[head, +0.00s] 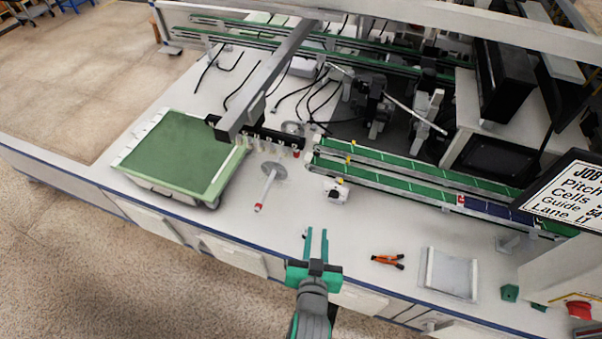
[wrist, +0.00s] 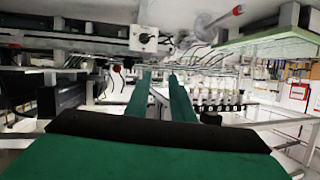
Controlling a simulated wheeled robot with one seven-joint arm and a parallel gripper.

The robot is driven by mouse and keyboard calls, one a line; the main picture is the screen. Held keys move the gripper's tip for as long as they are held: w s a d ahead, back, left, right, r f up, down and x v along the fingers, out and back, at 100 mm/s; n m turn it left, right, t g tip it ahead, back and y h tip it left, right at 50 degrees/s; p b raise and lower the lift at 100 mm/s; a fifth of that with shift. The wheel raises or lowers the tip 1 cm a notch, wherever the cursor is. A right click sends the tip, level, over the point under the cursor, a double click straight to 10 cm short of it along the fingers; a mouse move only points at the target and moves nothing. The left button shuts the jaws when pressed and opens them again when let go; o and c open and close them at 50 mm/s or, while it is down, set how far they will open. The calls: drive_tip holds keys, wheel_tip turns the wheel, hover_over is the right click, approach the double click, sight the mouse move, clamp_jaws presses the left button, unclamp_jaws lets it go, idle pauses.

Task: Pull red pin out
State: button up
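My gripper (head: 316,230) is above the bench near its front edge, its two green fingers apart with nothing between them. The fingers also show in the wrist view (wrist: 160,78). A small red piece (head: 461,199) sits on the front green rail; I cannot tell whether it is the red pin. A small white block (head: 335,193) stands at the rail's left end, beyond my fingers. My gripper touches none of these.
A green-topped tray (head: 175,155) lies at left, with a grey gantry beam (head: 265,85) over its right side. Orange-handled pliers (head: 388,261) and a clear flat tray (head: 449,273) lie to the right. A job sign (head: 570,190) stands at far right.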

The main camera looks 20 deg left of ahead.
drive_tip(key=w+a+r+n+y, duration=0.1)
drive_tip(key=w+a+r, duration=0.35)
drive_tip(key=w, duration=0.25)
drive_tip(key=n+g+y, duration=0.1)
drive_tip(key=n+y, duration=0.1)
approach(297, 154)
drive_tip(key=x, duration=0.9)
drive_tip(key=shift+g, duration=0.3)
clamp_jaws()
